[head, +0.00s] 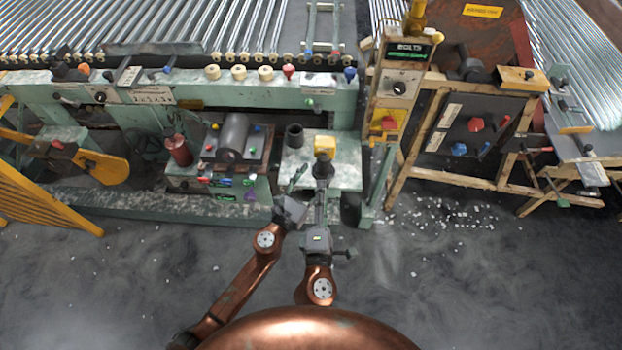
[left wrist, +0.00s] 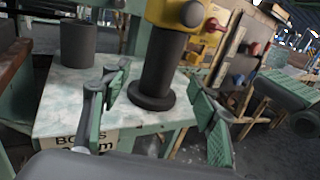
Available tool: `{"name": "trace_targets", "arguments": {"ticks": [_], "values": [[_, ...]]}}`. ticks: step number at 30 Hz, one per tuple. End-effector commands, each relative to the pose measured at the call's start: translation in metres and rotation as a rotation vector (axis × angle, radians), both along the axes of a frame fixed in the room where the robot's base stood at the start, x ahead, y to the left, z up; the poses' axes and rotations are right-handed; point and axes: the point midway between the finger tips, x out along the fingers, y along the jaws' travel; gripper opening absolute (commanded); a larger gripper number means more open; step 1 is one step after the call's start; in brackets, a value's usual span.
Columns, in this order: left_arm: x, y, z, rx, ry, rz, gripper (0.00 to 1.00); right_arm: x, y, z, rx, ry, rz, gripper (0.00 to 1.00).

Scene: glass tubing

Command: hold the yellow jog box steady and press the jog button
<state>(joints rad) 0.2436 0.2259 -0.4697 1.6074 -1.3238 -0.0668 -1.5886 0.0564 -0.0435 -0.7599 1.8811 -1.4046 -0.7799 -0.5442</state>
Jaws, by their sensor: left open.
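The yellow jog box (head: 325,143) sits on top of a dark round post with a flared foot (head: 314,174). The post stands on the pale green-white table. In the left wrist view the yellow box (left wrist: 170,14) is cut off by the top edge. A dark round knob (left wrist: 192,13) shows on its face; I cannot tell if it is the jog button. My left gripper (left wrist: 163,105) is open, with green pads apart and the post beyond and between them. In the head view the left gripper (head: 299,184) is low left of the post. My right gripper (head: 321,196) is just in front of the post; its fingers are unclear.
A dark open cylinder (head: 294,136) stands on the table (head: 346,176) left of the post. A panel with a roller and coloured buttons (head: 232,140) is further left. A wooden control post (head: 398,85) rises at the right. White debris lies on the floor there.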

Motion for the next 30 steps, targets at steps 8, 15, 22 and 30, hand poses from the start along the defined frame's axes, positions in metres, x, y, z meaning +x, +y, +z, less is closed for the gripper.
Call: {"name": "trace_targets", "arguments": {"ticks": [8,15,22,30], "values": [[0.038,-0.020,0.001,-0.004,0.001,0.000,0.55,0.000,0.000,0.000,0.000,0.000,0.000,0.29],[0.055,-0.028,0.000,-0.003,0.001,-0.001,0.55,0.000,0.000,0.000,0.000,0.000,0.000,0.29],[0.056,-0.028,0.000,-0.001,0.000,0.000,0.55,0.000,0.000,0.000,0.000,0.000,0.000,0.29],[0.056,-0.028,0.000,-0.002,0.001,-0.001,0.40,0.000,0.000,0.000,0.000,0.000,0.000,0.29]]}}
